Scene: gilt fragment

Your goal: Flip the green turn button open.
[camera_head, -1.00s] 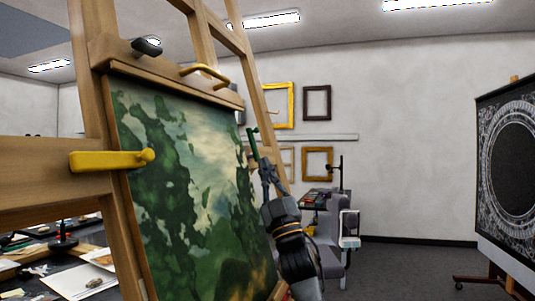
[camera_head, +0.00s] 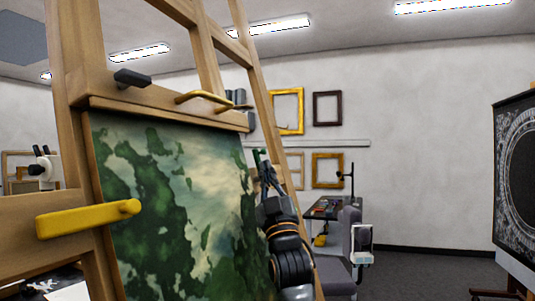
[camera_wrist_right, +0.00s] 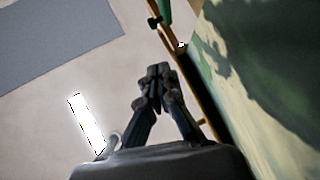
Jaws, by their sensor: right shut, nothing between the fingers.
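The green turn button (camera_head: 257,157) is at the right edge of the painting (camera_head: 165,210) on the wooden easel, standing roughly upright. My right gripper (camera_head: 264,168) is just below and to the right of it in the head view and hides part of it. In the right wrist view, the green button (camera_wrist_right: 164,11) shows at the top edge, partly cut off. The right gripper's fingertips (camera_wrist_right: 158,72) are together and empty, below it with a visible gap. I cannot tell the exact depth between them. My left gripper is out of view.
A grey chair (camera_head: 345,245) stands behind my right arm. Open floor lies to the right.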

